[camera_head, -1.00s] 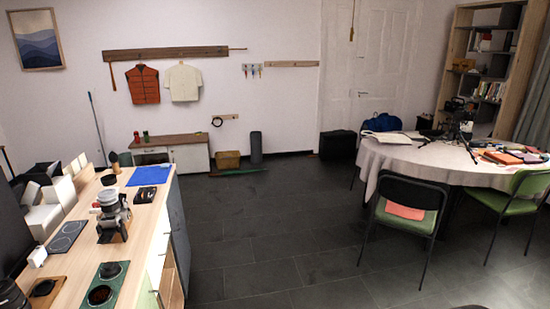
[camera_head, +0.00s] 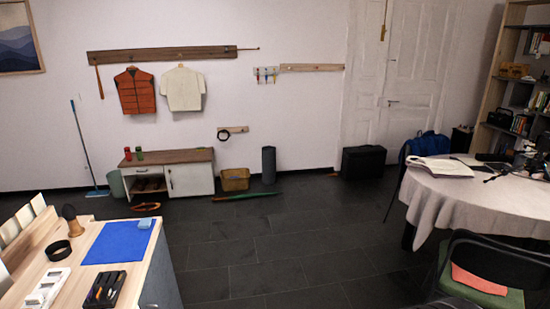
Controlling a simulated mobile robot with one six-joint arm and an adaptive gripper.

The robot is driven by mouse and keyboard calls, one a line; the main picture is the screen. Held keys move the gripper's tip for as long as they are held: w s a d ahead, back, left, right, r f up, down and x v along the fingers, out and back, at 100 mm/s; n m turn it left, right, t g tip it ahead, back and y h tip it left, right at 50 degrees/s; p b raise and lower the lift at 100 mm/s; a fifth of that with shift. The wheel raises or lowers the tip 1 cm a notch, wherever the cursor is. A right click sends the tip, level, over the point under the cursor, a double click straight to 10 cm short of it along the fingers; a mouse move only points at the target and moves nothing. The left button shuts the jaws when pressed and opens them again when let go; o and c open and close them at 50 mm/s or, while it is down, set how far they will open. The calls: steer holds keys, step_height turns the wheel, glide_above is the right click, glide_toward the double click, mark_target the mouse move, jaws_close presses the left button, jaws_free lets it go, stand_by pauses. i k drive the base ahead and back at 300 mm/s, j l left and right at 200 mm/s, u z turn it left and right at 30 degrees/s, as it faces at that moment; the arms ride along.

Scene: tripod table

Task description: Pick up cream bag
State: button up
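A cream, flat, soft-looking item (camera_head: 440,167) lies on the left back part of the cloth-covered round table (camera_head: 445,205) at the right. It may be the cream bag, but I cannot tell for sure at this distance. A cream short-sleeved top (camera_head: 183,89) hangs on the wall rack and looks like a garment. My gripper is not in view.
A chair with a green seat (camera_head: 480,295) stands in front of the table. A blue bag (camera_head: 428,145) is behind the table's left edge. A wooden counter (camera_head: 60,265) fills the lower left. Dark tiled floor (camera_head: 270,245) lies clear between counter and table.

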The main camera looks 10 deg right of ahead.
mark_target(453, 167)
steer(key=i+z, duration=0.15)
steer(key=i, duration=0.35)
steer(key=i+z, duration=0.2)
steer(key=i, duration=0.3)
steer(key=i+j+z, duration=0.15)
steer(key=i, duration=0.35)
steer(key=i+j+z, duration=0.15)
steer(key=i, duration=0.35)
steer(key=i+l+z, duration=0.2)
steer(key=i+z, duration=0.15)
steer(key=i, duration=0.25)
steer(key=i+z, duration=0.4)
steer(key=i, duration=0.2)
steer(key=i+z, duration=0.35)
steer(key=i, duration=0.25)
steer(key=i+j+z, duration=0.35)
steer(key=i, duration=0.25)
steer(key=i+l+z, duration=0.25)
steer(key=i, duration=0.8)
steer(key=j, duration=0.15)
